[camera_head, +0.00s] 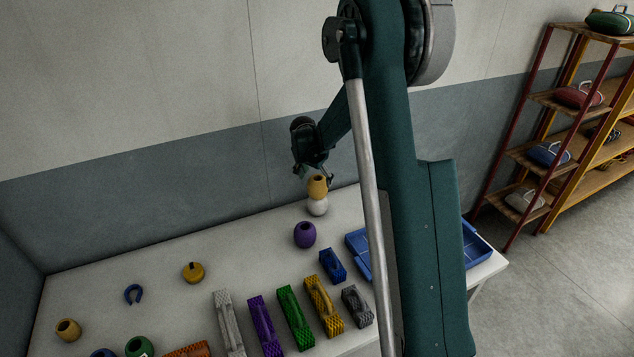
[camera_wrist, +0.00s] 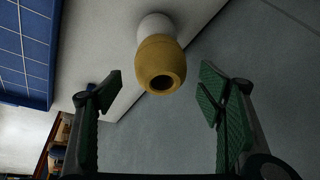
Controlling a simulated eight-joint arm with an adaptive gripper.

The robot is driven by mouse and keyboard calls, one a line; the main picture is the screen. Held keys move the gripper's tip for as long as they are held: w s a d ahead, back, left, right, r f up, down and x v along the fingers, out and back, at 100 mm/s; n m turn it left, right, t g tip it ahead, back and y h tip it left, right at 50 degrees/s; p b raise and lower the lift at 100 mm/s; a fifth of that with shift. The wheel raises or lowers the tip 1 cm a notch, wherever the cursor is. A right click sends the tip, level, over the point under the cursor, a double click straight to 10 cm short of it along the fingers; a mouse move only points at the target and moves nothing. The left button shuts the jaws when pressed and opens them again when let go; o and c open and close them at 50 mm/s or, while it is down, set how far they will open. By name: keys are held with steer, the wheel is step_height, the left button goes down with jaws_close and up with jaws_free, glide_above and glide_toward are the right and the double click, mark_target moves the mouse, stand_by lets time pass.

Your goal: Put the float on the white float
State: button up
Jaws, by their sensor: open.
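A tan-yellow float (camera_head: 317,187) with a dark hole stands on the white float (camera_head: 317,207), near the back edge of the table. In the wrist view the tan-yellow float (camera_wrist: 161,58) is seen hole-first, lined up with the white float (camera_wrist: 155,27) behind it. They appear to touch. My gripper (camera_head: 314,173) is just above the stacked pair. In the wrist view my gripper (camera_wrist: 161,90) is open, with its green pads apart on either side and clear of the float. Nothing is between the fingers.
A purple float (camera_head: 304,235) stands just in front of the pair. A blue tray (camera_head: 356,247) lies to the right, partly hidden by my arm. Several coloured blocks, a mustard object (camera_head: 193,272) and another tan float (camera_head: 68,329) are on the table (camera_head: 120,275). The wall is close behind.

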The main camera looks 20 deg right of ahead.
steer(key=shift+v, duration=2.45)
steer(key=s+a+r+n+t, duration=0.1)
steer(key=s+a+r+n, duration=0.1)
steer(key=s+a+r, duration=0.35)
steer(key=s+a+r+n+y, duration=0.1)
steer(key=s+a+r+n, duration=0.1)
steer(key=s+r, duration=0.55)
steer(key=s+a+r+n+t, duration=0.15)
steer(key=s+a+r, duration=0.3)
steer(key=s, duration=0.45)
steer(key=s+a+n+y, duration=0.1)
steer(key=s+a+n, duration=0.2)
steer(key=s, duration=0.9)
steer(key=s+a+n+t+y, duration=0.1)
steer(key=s+a+n, duration=0.2)
steer(key=s, duration=1)
steer(key=shift+a+f, duration=0.2)
steer(key=shift+a, duration=0.95)
